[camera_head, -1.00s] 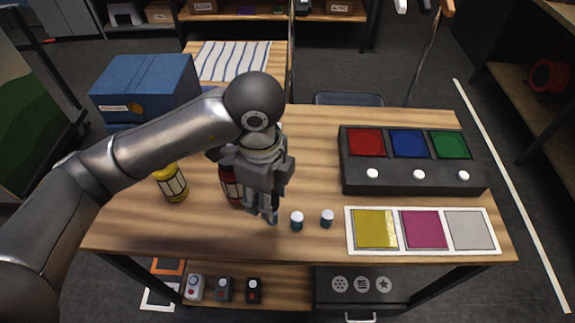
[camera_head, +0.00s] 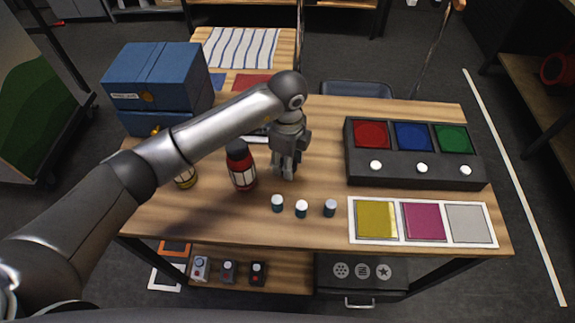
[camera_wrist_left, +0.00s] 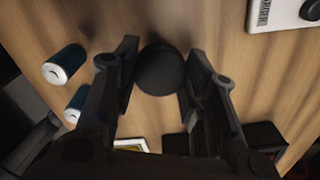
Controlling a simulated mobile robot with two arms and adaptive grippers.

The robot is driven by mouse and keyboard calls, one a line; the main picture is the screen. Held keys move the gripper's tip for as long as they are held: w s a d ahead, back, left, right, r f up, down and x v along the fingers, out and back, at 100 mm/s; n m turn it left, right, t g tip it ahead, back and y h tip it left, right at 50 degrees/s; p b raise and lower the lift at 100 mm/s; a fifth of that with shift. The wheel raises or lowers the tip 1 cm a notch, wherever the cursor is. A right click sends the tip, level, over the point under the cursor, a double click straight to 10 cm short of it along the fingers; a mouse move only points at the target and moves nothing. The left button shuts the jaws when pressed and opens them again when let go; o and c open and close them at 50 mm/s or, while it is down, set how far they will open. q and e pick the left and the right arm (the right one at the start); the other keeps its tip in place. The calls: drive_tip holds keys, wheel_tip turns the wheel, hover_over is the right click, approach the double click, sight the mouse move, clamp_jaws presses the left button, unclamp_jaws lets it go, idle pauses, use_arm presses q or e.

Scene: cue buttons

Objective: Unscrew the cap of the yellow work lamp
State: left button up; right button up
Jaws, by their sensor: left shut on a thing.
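The yellow work lamp (camera_head: 186,181) stands at the left of the table. My left arm covers its upper part, so its top is hidden. A red lamp (camera_head: 242,174) with a black top stands upright to its right. My left gripper (camera_head: 285,176) is to the right of the red lamp, pointing down. In the left wrist view its fingers (camera_wrist_left: 160,75) are shut on a dark round thing (camera_wrist_left: 159,70) that looks like a cap. I cannot tell which lamp it belongs to. My right gripper is not in view.
Several small blue batteries with white tops (camera_head: 301,209) stand near the front edge. A black box with coloured panels and white buttons (camera_head: 415,170) is at the right, behind a card of coloured squares (camera_head: 400,235). Blue boxes (camera_head: 158,80) stand at the back left.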

use_arm(q)
wheel_tip(320, 180, down, 2)
drive_tip(key=shift+s+f+p, duration=0.1)
drive_tip(key=shift+f+p, duration=0.05)
drive_tip(key=shift+p, duration=0.55)
drive_tip(key=shift+f, duration=0.3)
drive_tip(key=shift+f, duration=0.1)
drive_tip(key=shift+f, duration=0.15)
drive_tip(key=o, duration=1.1)
